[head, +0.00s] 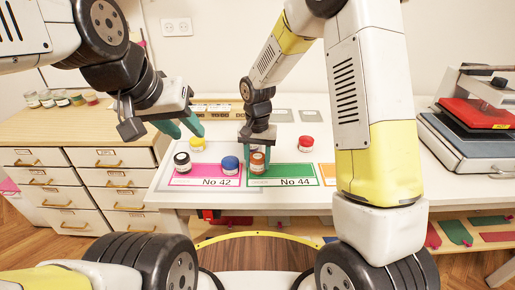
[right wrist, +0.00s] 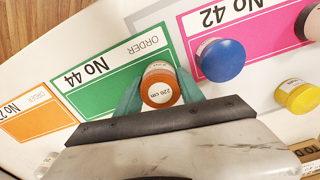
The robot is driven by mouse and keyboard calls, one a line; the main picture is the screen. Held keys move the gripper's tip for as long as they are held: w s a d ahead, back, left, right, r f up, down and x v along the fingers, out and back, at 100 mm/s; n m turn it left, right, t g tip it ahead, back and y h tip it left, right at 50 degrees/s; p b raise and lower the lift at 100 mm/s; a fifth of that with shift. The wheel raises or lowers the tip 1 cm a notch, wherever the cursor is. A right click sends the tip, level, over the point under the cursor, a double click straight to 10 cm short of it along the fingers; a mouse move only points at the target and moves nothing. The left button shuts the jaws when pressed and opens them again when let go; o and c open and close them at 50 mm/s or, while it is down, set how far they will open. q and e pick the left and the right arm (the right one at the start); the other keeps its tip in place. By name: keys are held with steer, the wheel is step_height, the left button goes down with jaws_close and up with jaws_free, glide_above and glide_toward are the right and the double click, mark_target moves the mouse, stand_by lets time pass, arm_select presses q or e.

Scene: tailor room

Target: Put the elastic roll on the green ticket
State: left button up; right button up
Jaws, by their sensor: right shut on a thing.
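A small roll with an orange-brown top (head: 257,159) sits between the fingers of my right gripper (head: 258,163). In the right wrist view its top (right wrist: 160,86) reads "220 cm", and the right gripper (right wrist: 159,94) is shut on its sides. The roll is over the "ORDER" end of the green ticket No 44 (head: 297,175), which also shows in the right wrist view (right wrist: 97,90). I cannot tell whether the roll touches the ticket. My left gripper (head: 183,127) is open and empty, above the table's left part.
A blue-topped roll (head: 230,165) and a black-topped one (head: 182,161) stand on the pink ticket No 42 (head: 205,182). Yellow (head: 197,143) and red (head: 305,143) rolls stand behind. An orange ticket (head: 327,171) lies to the right. A press (head: 478,120) stands far right.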

mark_target(258, 156)
steer(key=shift+f, duration=0.2)
steer(key=o, duration=1.3)
steer(key=shift+o, duration=0.2)
steer(key=shift+r, duration=0.1)
steer(key=s+d+r+t, duration=0.1)
steer(key=d+r, duration=0.1)
steer(key=r, duration=0.7)
steer(key=s+d+r, duration=0.2)
steer(key=r, duration=0.6)
steer(key=s+d+r+n+t+y, duration=0.1)
steer(key=s+d+r+t, duration=0.1)
steer(key=s+d, duration=0.3)
steer(key=s+d+r+n+t+y, duration=0.1)
steer(key=s+d+r+t, duration=0.2)
steer(key=s, duration=0.8)
step_height(258, 156, up, 3)
steer(key=shift+s+d+f, duration=0.2)
steer(key=shift+s+d, duration=0.05)
steer(key=shift+d, duration=0.85)
